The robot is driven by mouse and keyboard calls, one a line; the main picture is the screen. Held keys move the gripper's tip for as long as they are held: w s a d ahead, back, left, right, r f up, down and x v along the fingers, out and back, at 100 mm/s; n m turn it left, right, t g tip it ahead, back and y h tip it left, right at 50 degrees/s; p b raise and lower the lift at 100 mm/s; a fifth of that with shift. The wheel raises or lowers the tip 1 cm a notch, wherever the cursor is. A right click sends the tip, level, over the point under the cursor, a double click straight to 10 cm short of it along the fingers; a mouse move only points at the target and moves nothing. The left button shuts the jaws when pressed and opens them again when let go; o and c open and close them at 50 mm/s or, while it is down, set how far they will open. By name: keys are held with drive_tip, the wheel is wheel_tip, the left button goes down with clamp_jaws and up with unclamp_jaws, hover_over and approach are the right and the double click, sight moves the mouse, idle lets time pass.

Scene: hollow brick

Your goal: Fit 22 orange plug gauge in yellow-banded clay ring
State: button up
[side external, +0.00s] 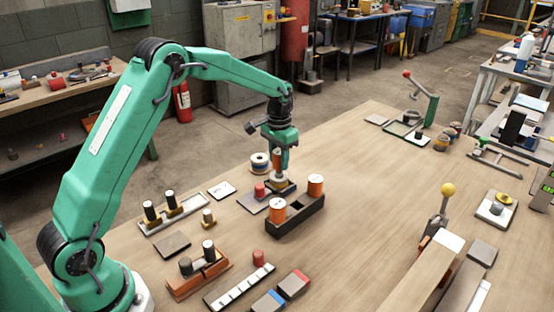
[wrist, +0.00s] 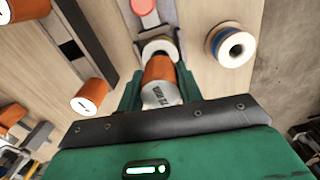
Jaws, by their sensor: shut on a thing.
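My gripper (side external: 280,150) is shut on an orange plug gauge (wrist: 159,70) with a pale, printed end face, which also shows between the jaws in the side view (side external: 280,161). The plug looks roughly upright. A pale clay ring (wrist: 159,47) with a yellowish band sits in a dark holder (wrist: 157,17) just past the plug's far end. In the side view the ring (side external: 278,183) is directly under the plug. The plug's lower end overlaps the ring in view; I cannot tell whether it touches or has entered the bore.
A dark block (side external: 296,219) beside the ring holds two orange plugs (side external: 316,185). A blue-banded ring (wrist: 231,46) stands on the other side. A red-topped piece (side external: 260,190) is close to the holder. Several small gauges stand at the left; the table's middle right is clear.

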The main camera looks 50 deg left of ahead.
drive_tip(key=shift+f, duration=1.35)
idle(0.9)
drive_tip(key=o, duration=1.1)
drive_tip(key=shift+o, duration=0.2)
drive_tip(key=shift+r, duration=3.95)
